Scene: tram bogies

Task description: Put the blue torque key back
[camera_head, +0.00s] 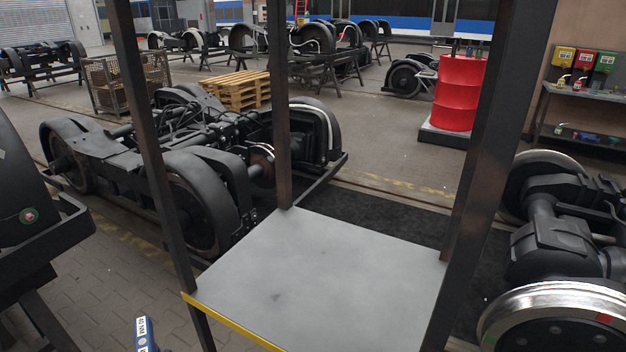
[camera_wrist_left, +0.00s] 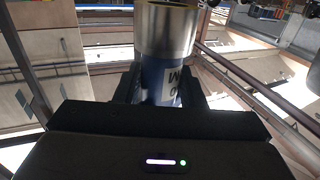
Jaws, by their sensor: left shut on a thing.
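The blue torque key (camera_wrist_left: 162,82) is held in my left gripper (camera_wrist_left: 160,96). In the left wrist view its blue body, with a white label and dark lettering, sits between the two black fingers. A wide silver metal end rises above them. In the head view the key (camera_head: 146,334) shows at the bottom edge, left of the middle, its labelled blue end up. It is in front of the grey platform's yellow edge, apart from it. Most of the left gripper is below the head view. My right gripper is in neither view. I see no clearly marked place for the key.
A grey platform (camera_head: 325,270) with dark upright posts stands directly ahead, its top bare. A black bogie (camera_head: 190,165) is behind it at left. A wheelset (camera_head: 560,300) is at right. A red drum (camera_head: 461,92) and a shelf with coloured boxes (camera_head: 583,88) stand farther back.

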